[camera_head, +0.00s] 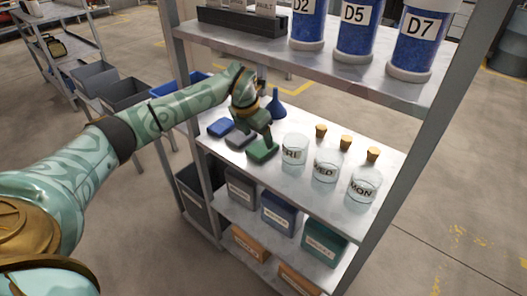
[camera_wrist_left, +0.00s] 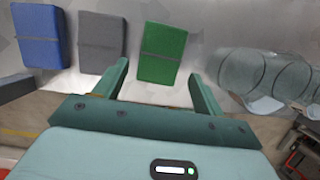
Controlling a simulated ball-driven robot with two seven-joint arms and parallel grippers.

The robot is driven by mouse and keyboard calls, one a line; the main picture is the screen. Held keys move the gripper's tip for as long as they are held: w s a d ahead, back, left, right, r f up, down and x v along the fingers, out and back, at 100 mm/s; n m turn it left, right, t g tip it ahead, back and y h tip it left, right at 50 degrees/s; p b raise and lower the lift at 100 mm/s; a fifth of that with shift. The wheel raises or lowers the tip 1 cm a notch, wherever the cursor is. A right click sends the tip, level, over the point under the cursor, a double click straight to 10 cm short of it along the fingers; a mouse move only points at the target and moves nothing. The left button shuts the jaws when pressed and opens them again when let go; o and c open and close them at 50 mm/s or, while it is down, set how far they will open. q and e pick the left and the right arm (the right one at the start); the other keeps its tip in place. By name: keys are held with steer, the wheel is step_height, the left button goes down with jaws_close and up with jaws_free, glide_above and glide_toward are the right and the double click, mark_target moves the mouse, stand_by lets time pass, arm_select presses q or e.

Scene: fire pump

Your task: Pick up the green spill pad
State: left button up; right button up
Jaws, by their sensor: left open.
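The green spill pad (camera_head: 262,151) lies flat on the metal middle shelf, at the right end of a row of three pads. In the left wrist view the green pad (camera_wrist_left: 163,53) lies ahead of and between the two fingers. My left gripper (camera_head: 259,141) is open, and its fingers hang close to the green pad in the head view. In the left wrist view the left gripper (camera_wrist_left: 160,85) shows both fingers apart with nothing held. A grey pad (camera_wrist_left: 101,45) and a blue pad (camera_wrist_left: 40,36) lie to the left. My right gripper is not in view.
Glass jars with cork stoppers, the nearest one (camera_head: 294,150), stand right of the green pad. A blue funnel (camera_head: 276,108) stands behind. The upper shelf (camera_head: 300,66) holds blue canisters above. Labelled bins, such as a blue one (camera_head: 282,213), sit on the shelf below.

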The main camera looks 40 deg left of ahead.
mark_target(262, 147)
arm_select(q)
steer(key=b+x, duration=0.2)
steer(key=x, duration=0.3)
steer(key=shift+w+d+f, duration=0.1)
steer(key=shift+w+f, duration=0.05)
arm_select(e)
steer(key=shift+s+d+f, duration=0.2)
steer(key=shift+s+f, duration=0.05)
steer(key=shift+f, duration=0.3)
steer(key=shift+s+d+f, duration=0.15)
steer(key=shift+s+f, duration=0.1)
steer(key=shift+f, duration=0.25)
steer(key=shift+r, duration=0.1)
arm_select(q)
steer(key=c, duration=0.7)
